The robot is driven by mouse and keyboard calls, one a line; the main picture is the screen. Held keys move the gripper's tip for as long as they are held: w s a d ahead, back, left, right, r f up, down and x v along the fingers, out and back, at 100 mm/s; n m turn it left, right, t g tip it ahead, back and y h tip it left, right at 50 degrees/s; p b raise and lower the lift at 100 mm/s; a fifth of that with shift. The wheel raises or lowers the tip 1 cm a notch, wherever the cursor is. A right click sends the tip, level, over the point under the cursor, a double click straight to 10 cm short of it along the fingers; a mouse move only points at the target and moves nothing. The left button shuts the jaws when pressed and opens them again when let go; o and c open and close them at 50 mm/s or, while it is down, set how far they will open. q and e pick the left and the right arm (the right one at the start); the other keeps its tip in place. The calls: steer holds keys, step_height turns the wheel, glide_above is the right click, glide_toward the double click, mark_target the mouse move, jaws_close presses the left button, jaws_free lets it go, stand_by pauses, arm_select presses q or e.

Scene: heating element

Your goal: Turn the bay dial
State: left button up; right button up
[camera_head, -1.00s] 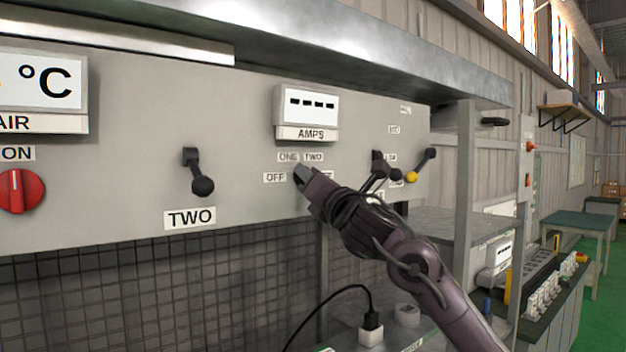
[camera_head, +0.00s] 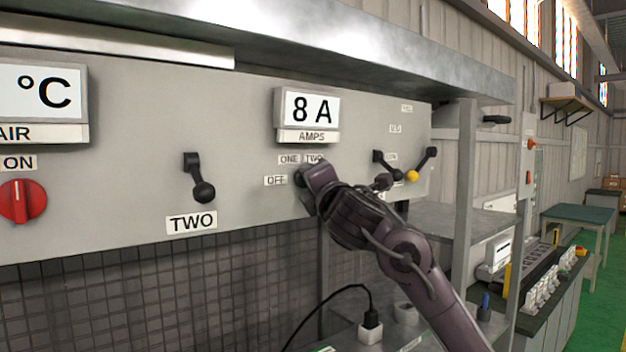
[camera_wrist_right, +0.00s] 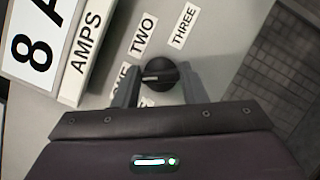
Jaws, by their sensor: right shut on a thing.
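The bay dial (camera_wrist_right: 157,76) is a black round knob with a light pointer line, under the AMPS display in the right wrist view. Labels ONE, TWO (camera_wrist_right: 143,35) and THREE stand around it; OFF (camera_head: 276,180) shows in the head view. My right gripper (camera_wrist_right: 155,85) is shut on the dial, one finger on each side. In the head view my right gripper (camera_head: 309,186) covers most of the dial. The AMPS display (camera_head: 309,108) reads 8 A. My left gripper is not in view.
A black lever (camera_head: 200,180) marked TWO and a red knob (camera_head: 21,201) marked ON are left on the grey panel. A metal ledge (camera_head: 330,60) overhangs the panel.

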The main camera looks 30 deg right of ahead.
stand_by(0.3)
steer(key=o, duration=1)
steer(key=b+v, duration=0.2)
steer(key=v, duration=0.6)
